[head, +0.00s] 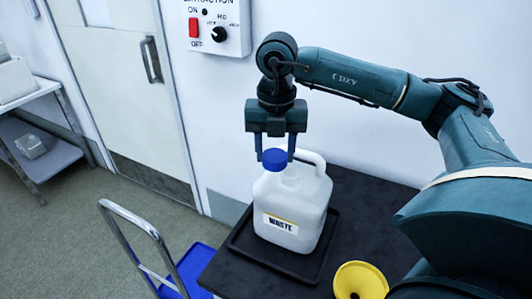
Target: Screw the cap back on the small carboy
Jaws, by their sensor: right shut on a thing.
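The small carboy (306,207) is a translucent white jug with a side handle and a label reading WASTE. It stands upright in a black tray (246,249) on a dark table. My left gripper is not in view.
A yellow funnel (360,281) lies on the dark table (372,210) at the front right. A blue cart (199,268) with a metal handle stands left of the table. A wall control box (218,25) is behind the arm. A shelf unit (45,150) stands far left.

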